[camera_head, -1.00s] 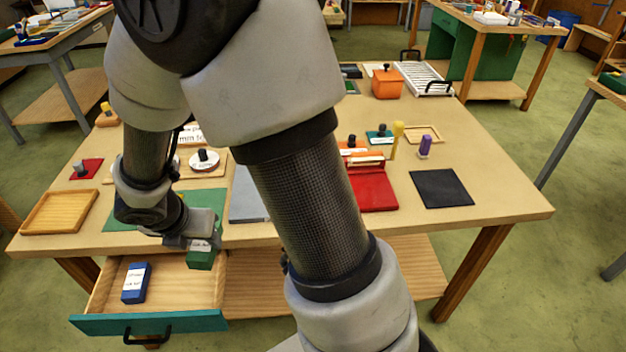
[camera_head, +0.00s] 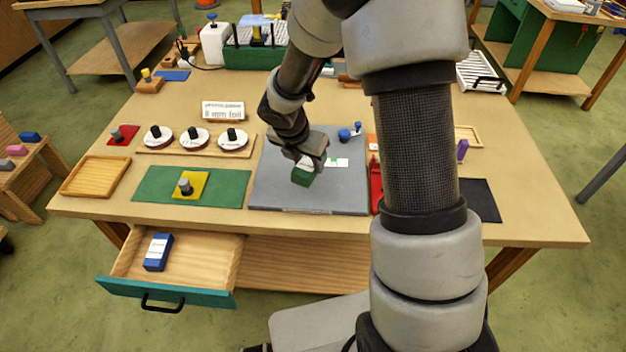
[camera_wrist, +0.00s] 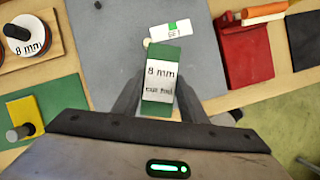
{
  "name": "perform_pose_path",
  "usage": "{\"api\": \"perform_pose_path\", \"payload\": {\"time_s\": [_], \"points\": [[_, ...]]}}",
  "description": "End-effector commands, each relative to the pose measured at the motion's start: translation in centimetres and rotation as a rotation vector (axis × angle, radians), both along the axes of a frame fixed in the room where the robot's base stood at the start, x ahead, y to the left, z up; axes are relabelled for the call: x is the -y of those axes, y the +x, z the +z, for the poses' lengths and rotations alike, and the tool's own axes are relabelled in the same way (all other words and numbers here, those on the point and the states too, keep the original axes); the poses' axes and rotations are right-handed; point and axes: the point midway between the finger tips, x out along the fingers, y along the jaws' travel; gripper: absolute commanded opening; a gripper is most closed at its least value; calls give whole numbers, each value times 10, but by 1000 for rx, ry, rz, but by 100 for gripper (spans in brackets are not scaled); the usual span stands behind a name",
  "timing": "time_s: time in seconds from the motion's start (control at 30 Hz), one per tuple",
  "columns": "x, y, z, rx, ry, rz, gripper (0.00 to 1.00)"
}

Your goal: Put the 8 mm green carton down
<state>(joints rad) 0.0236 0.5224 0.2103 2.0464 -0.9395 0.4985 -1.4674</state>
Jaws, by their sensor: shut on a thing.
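The green carton (camera_head: 303,175) is in my gripper (camera_head: 310,163), above the front middle of the grey board (camera_head: 340,193). In the wrist view the carton (camera_wrist: 163,54) shows a white label reading "8 mm" with a smaller second line, and the fingers of my gripper (camera_wrist: 158,100) close on its sides. Whether its underside touches the board cannot be told. A white card (camera_head: 337,162) with a green mark lies on the board just beyond the carton; it also shows in the wrist view (camera_wrist: 170,31).
An open drawer (camera_head: 200,262) holds a blue carton (camera_head: 158,252). Left of the board are a green mat (camera_head: 222,196) with a yellow knobbed plate (camera_head: 187,190), a wooden tray (camera_head: 95,177) and white labelled discs (camera_head: 196,138). A "8 mm foil" sign (camera_head: 223,111) stands behind.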

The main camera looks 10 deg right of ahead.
Motion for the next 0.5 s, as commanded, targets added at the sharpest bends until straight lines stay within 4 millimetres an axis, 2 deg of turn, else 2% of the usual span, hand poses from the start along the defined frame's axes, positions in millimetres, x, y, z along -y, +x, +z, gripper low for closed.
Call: {"api": "perform_pose_path", "payload": {"time_s": [0.03, 0.27, 0.5], "points": [[-1, -1, -12, -3, -1, 3, 15], [0, 0, -31, 0, -1, 2, 15], [-1, 0, -62, 0, -1, 2, 15]]}}
